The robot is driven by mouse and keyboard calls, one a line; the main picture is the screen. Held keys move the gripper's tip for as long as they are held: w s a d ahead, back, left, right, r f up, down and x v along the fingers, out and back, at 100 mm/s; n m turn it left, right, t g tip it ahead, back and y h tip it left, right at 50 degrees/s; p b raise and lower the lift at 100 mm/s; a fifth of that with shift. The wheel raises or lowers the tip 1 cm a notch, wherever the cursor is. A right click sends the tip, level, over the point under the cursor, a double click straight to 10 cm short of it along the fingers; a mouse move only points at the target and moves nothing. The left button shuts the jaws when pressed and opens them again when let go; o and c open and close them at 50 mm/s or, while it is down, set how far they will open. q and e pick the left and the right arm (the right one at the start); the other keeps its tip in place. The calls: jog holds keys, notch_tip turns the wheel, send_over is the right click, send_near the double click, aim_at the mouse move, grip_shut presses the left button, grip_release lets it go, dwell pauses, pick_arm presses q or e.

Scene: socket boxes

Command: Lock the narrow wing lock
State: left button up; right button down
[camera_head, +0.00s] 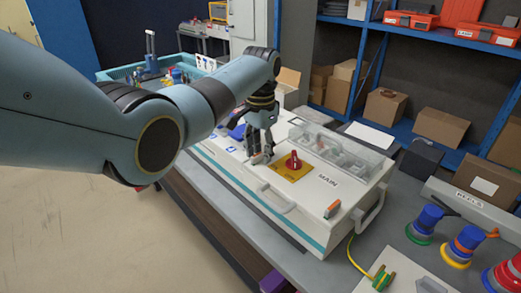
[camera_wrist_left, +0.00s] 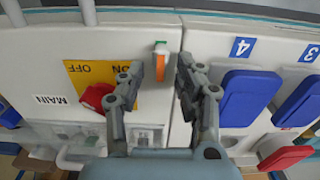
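A narrow orange piece with a white end (camera_wrist_left: 160,62), which looks like a wing lock, stands on the white box near a panel seam in the left wrist view. My left gripper (camera_wrist_left: 158,68) is open, with one finger on each side of this piece and gaps showing. In the head view my left gripper (camera_head: 262,156) points down at the box top (camera_head: 315,192), left of the red switch, and its fingers hide the piece. A similar orange piece (camera_head: 332,209) sits at the box's near right corner. My right gripper is in neither view.
A red rotary switch (camera_head: 293,161) on a yellow plate stands close to the gripper; it also shows in the left wrist view (camera_wrist_left: 97,96). Blue socket covers (camera_wrist_left: 248,97) lie on the other side. A clear-lidded compartment (camera_head: 340,150) is behind. Coloured plugs (camera_head: 465,242) stand at right.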

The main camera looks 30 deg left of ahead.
pick_arm(q)
jog(key=shift+c, duration=0.4)
grip_shut()
jog(key=n+p, duration=0.2)
jog(key=shift+a+r+n, duration=0.15)
jog(key=shift+r+n, duration=0.05)
jog(key=shift+n, duration=0.1)
jog(key=n+p, duration=0.2)
jog(key=n, duration=0.1)
jog(key=shift+a+n, duration=0.15)
jog(key=shift+n, duration=0.15)
jog(key=n, duration=0.2)
jog(key=n+p, duration=0.1)
jog(key=n, duration=0.1)
jog(key=n+p, duration=0.1)
jog(key=n, duration=0.1)
jog(key=shift+a, duration=0.25)
jog(key=n, duration=0.2)
jog(key=n+p, duration=0.1)
jog(key=n, duration=0.2)
jog(key=shift+s+a+f+n+p, duration=0.1)
jog(key=shift+s+a+n+p, duration=0.05)
jog(key=shift+s+n+p, duration=0.2)
jog(key=shift+w, duration=0.1)
